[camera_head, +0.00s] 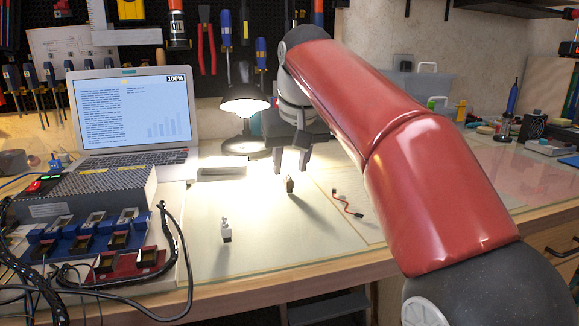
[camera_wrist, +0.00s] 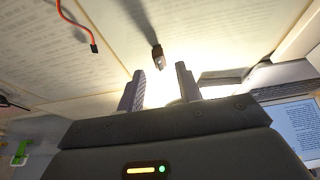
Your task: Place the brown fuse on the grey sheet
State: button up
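The brown fuse (camera_head: 290,186) stands upright on the pale work surface, lit by the lamp and casting a shadow. In the wrist view it shows as a small dark brown piece (camera_wrist: 157,51) just beyond the fingertips. My gripper (camera_head: 292,163) is open and empty, just above the fuse, its fingers apart in the wrist view (camera_wrist: 160,80). A pale greyish sheet (camera_head: 270,245) covers the middle of the table; I cannot tell for sure whether it is the task's grey sheet. Printed paper (camera_head: 335,190) lies to its right.
A small white piece with a dark base (camera_head: 226,231) stands front left of the fuse. A red cable (camera_head: 346,203) lies at right. The lamp (camera_head: 245,105) and laptop (camera_head: 133,115) stand behind. A grey box (camera_head: 90,190) and dark cables crowd the left. The front middle is clear.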

jog(key=p+v, duration=0.3)
jog(key=v, duration=0.6)
jog(key=shift+s+r, duration=0.1)
jog(key=shift+s, duration=0.05)
